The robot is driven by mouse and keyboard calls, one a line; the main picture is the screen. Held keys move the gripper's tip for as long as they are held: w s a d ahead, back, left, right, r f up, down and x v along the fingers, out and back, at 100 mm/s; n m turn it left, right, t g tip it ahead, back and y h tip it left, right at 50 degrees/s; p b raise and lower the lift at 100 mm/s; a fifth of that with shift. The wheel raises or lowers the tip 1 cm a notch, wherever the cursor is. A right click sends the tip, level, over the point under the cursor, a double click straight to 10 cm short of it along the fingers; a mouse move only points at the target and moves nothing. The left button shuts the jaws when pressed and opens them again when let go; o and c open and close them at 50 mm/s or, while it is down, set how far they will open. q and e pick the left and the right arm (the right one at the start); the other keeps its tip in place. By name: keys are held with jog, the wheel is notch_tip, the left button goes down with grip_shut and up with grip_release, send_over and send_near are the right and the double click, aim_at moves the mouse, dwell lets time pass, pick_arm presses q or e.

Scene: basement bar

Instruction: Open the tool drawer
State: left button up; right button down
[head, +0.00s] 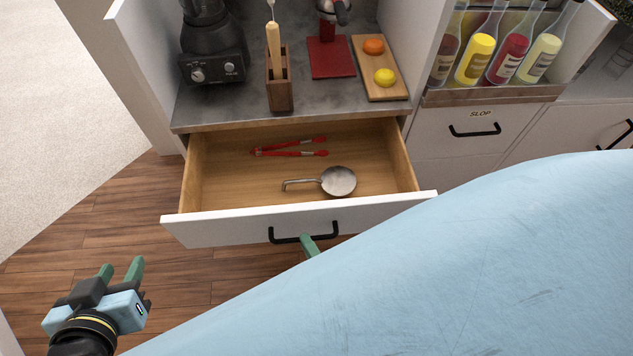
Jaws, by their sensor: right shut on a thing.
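The tool drawer (230,231) is pulled well out from under the grey counter. It has a white front, a wooden inside and a black bar handle (284,239). Inside lie red tongs (290,152) and a metal strainer or ladle (338,181). My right gripper (308,243) is at the right part of the handle and shut on it. Only a green finger shows; my pale blue arm hides the rest. My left gripper (122,270) is open and empty, above the floor left of the drawer.
A blender (211,50), a wooden holder (279,92) and a board (379,68) with an orange and a lemon stand on the counter. Bottles (475,59) stand in a rack at right, above a drawer marked SLOP (455,130). The wood floor (110,215) at left is free.

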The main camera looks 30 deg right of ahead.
jog(key=shift+s+a, duration=0.15)
jog(key=c, duration=1.5)
grip_release()
pick_arm(q)
jog(key=shift+f, duration=0.1)
